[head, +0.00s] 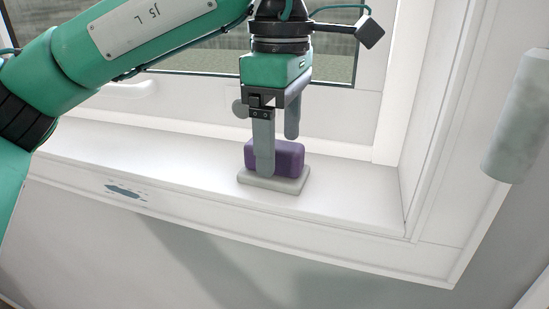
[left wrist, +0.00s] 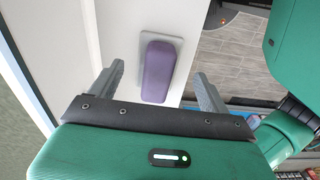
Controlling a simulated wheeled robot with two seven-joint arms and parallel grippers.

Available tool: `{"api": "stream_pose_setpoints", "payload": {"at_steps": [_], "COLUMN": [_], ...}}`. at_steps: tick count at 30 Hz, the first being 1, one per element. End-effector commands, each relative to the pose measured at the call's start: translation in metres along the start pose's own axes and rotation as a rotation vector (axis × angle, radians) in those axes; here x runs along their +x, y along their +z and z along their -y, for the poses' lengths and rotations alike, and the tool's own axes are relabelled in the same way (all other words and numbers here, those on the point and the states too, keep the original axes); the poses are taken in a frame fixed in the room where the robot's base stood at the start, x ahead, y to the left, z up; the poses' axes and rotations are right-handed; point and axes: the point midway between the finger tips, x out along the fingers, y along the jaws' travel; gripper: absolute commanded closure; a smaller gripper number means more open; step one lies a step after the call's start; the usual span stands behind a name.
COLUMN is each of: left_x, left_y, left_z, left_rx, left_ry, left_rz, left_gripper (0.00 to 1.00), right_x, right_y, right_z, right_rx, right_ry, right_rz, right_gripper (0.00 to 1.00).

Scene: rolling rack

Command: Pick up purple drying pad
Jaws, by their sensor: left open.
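The purple drying pad (head: 288,157) is a rounded block on a pale grey tray (head: 273,186) on the white window sill. My left gripper (head: 278,154) points down over it, open, with one finger in front of the pad and hiding part of it. The other finger ends higher, near the pad's back side. In the left wrist view the pad (left wrist: 159,72) lies between and beyond the two open fingers (left wrist: 158,84), with a gap on each side. I cannot tell whether either finger touches it. My right gripper is not in view.
The white sill (head: 180,158) is clear to the left of the tray. The window frame (head: 390,90) rises behind and to the right. A blue-grey smudge (head: 124,189) marks the sill's front edge. A pale grey cylinder (head: 517,115) is at the far right.

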Motion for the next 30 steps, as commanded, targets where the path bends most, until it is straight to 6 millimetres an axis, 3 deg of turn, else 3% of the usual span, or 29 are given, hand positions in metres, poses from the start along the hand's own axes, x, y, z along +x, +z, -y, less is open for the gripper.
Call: {"api": "stream_pose_setpoints", "payload": {"at_steps": [2, 7, 15, 23, 30], "left_x": [0.009, 0.032, 0.037, 0.037, 0.036], "left_y": [-0.002, -0.003, -0.002, -0.002, -0.002], "left_z": [-0.001, -0.001, -0.001, -0.001, -0.001], "left_rx": [0.0, 0.0, -0.001, -0.001, -0.001], "left_ry": [-0.003, 0.0, 0.001, 0.001, 0.001], "left_rz": [-0.002, -0.001, 0.001, 0.001, 0.001], "left_gripper": [0.2, 0.2, 0.2, 0.69, 0.7], "right_x": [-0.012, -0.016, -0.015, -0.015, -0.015], "right_y": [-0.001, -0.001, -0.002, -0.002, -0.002], "right_z": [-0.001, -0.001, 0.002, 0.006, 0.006], "right_rx": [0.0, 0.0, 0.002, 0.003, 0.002], "right_ry": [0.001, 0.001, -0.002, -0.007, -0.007], "right_rz": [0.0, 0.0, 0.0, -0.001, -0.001], "right_gripper": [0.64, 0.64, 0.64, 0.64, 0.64]}}
